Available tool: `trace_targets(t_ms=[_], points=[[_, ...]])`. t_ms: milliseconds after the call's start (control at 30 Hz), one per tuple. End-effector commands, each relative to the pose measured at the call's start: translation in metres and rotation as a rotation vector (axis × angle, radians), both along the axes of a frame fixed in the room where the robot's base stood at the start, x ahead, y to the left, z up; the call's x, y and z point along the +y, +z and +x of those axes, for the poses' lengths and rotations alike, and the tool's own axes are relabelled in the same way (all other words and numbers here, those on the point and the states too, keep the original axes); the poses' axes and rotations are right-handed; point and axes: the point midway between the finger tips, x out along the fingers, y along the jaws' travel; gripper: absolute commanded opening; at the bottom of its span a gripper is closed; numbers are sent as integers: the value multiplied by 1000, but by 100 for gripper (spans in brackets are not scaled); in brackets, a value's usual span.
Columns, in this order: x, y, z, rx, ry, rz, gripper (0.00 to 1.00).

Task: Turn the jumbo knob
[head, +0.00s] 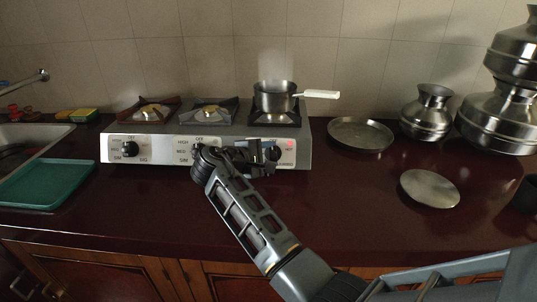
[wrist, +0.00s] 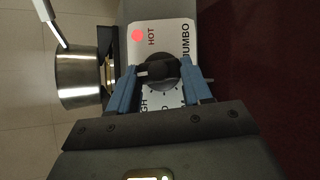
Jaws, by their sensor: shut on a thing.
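The jumbo knob (wrist: 158,73) is a black dial on the stove's white front panel, beside the printed word JUMBO in the wrist view. A small pale mark shows on the knob's left side there. My gripper (wrist: 160,88) has its two blue fingers on either side of the knob, shut on it. In the head view my gripper (head: 258,155) is at the right part of the stove (head: 225,130) front and partly covers the panel; the knob (head: 272,153) shows at its right side. A red light (head: 291,143) glows by the word HOT.
A steel pot (head: 273,97) with a white handle stands on the right burner, with faint steam above. Another knob (head: 130,148) is at the stove's left end. A steel plate (head: 360,134), a lid (head: 430,188) and metal pots (head: 427,115) are at right. A green tray (head: 45,185) lies left.

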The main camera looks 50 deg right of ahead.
Motion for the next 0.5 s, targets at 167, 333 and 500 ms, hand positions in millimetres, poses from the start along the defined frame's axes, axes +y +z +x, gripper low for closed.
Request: trace_targets(t_ms=[167,333,500], points=[[0,1,0,-52,-39,43,18],[-1,1,0,-80,-62,65,18],[-1,0,0,-92,-70,75,18]])
